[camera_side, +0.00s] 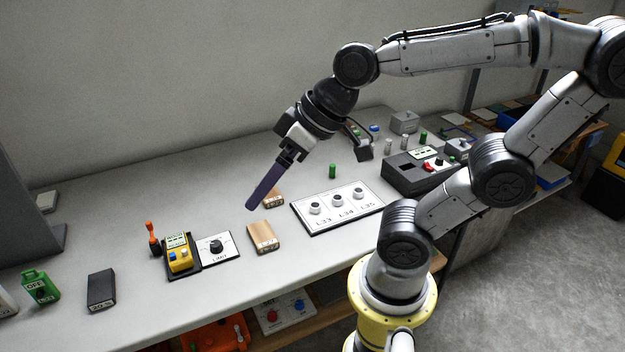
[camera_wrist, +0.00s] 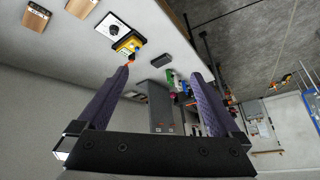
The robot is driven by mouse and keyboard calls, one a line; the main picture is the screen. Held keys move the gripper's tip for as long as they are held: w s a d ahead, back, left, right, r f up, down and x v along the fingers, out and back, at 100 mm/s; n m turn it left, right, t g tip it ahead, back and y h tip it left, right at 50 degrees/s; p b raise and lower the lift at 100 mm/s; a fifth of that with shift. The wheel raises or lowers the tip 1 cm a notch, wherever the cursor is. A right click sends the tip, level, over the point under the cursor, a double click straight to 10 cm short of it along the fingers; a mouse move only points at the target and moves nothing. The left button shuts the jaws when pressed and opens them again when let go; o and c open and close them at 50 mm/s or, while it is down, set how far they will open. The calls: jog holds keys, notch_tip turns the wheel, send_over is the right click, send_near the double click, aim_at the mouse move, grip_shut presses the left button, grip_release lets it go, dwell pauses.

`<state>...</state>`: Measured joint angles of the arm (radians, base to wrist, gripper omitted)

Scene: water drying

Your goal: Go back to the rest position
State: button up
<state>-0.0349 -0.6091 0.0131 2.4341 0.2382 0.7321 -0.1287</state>
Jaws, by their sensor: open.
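My gripper (camera_side: 264,188) is held above the workbench (camera_side: 130,225), with its purple fingers slanting down to the left. In the wrist view the two purple fingers of my gripper (camera_wrist: 160,92) stand wide apart with nothing between them. The fingers are near two wooden blocks in the side view; the front block (camera_side: 263,238) lies flat on the bench, and the rear one (camera_side: 273,198) is partly hidden behind the fingers.
A white panel with several knobs (camera_side: 338,207) lies right of the blocks. A yellow device (camera_side: 179,258), a LIMIT dial plate (camera_side: 217,248), a black block (camera_side: 101,290) and a green can (camera_side: 40,287) stand left. A dark control box (camera_side: 419,172) is at right.

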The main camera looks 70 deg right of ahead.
jog(key=s+d+f+g+h, duration=0.1)
jog(key=s+d+f+h, duration=0.1)
jog(key=s+d, duration=0.2)
jog(key=shift+s+d, duration=0.2)
jog(key=shift+s, duration=0.7)
dwell(0.4)
